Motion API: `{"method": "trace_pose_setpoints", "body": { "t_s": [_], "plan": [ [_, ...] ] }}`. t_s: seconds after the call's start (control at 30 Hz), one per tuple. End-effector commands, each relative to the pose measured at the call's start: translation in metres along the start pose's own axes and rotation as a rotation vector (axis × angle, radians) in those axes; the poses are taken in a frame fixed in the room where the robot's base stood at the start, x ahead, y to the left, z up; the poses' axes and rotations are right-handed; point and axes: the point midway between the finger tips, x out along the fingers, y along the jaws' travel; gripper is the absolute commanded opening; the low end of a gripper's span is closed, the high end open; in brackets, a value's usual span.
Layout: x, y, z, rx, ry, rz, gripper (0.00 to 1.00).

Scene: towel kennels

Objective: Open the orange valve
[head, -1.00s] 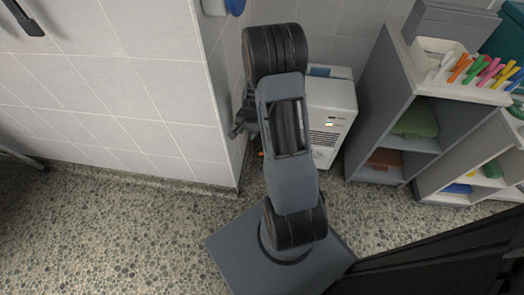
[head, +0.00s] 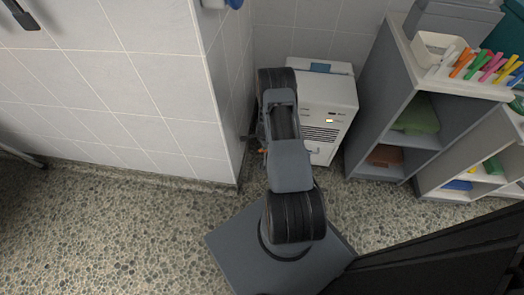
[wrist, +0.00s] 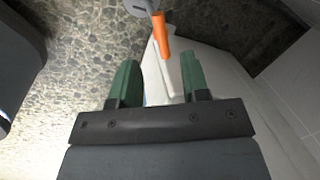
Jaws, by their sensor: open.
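The orange valve (wrist: 162,36) shows in the wrist view as a short orange lever on a grey fitting, at the top centre. It lies just beyond my gripper (wrist: 158,72), whose two green fingers stand apart with nothing held between them. I cannot tell from this view how far the lever is from the fingertips in depth. In the head view only a small orange bit of the valve (head: 263,151) shows beside my arm, low by the white machine. My arm hides most of that area, and the fingers cannot be made out there.
The white machine (head: 330,98) stands in the corner right behind my arm. A tiled wall edge (head: 222,110) is close on the left. A grey shelf unit (head: 372,125) with a pen tray (head: 437,48) stands to the right. Pebbled floor at the front left is clear.

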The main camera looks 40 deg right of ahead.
Motion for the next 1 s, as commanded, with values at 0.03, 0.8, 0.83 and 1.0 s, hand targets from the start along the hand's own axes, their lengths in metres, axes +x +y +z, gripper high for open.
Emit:
{"method": "trace_pose_setpoints", "body": {
  "t_s": [0.03, 0.8, 0.83, 1.0],
  "plan": [
    [0.014, 0.001, 0.000, -0.001, 0.000, 0.001, 0.42],
    [0.076, 0.000, 0.000, -0.001, 0.000, -0.001, 0.42],
    [0.076, 0.000, 0.000, -0.001, 0.000, -0.001, 0.42],
    [0.076, 0.000, 0.000, -0.001, 0.000, 0.000, 0.35]
  ]
}}
